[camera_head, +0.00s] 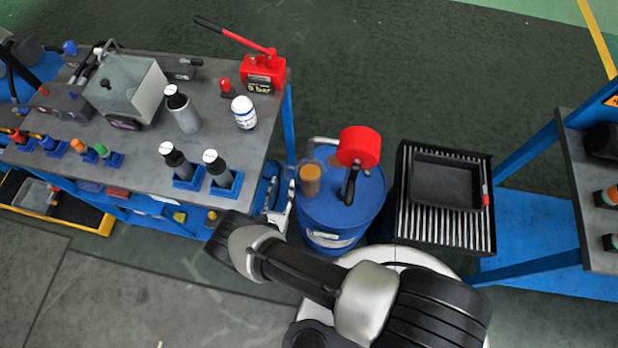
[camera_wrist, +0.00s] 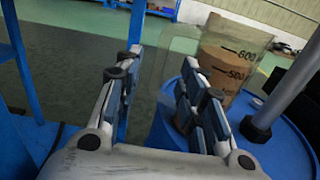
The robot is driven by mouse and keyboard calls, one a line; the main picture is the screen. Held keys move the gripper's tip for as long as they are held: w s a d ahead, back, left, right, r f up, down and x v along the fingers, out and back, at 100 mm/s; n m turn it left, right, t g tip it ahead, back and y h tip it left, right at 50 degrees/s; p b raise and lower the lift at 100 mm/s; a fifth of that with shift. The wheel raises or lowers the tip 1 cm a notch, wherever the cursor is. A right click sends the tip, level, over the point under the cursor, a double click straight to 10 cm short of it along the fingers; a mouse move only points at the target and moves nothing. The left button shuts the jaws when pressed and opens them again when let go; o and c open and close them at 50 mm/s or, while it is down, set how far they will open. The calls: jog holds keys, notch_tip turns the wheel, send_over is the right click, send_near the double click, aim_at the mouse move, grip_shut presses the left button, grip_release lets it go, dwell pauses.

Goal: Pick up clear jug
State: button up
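The clear jug (camera_head: 311,178) stands on top of a blue drum (camera_head: 340,205) in the head view and has brown contents. In the wrist view the jug (camera_wrist: 238,58) shows black level marks, 600 and 500, and stands just beyond the right finger. Its clear handle (camera_wrist: 172,52) appears to lie ahead, between the fingertips in the picture; depth and contact cannot be told. My gripper (camera_wrist: 161,60) is open, with fingers apart and nothing held. The right finger hides the jug's lower left part.
A red-headed pump (camera_head: 359,147) with a dark stem stands on the drum right beside the jug. A grey workbench (camera_head: 145,135) with bottles and tools is to the left. A black tray (camera_head: 446,182) lies on a ribbed stand to the right. Open floor lies behind.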

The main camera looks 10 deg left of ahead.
aim_at(285, 174)
jog(key=shift+w+d+b, duration=0.15)
jog(key=shift+w+b, duration=0.1)
jog(key=shift+w, duration=1.25)
jog(key=shift+w+d+b, duration=0.1)
jog(key=shift+w+b, duration=0.15)
jog(key=shift+w, duration=1.2)
jog(key=shift+c, duration=0.5)
grip_shut()
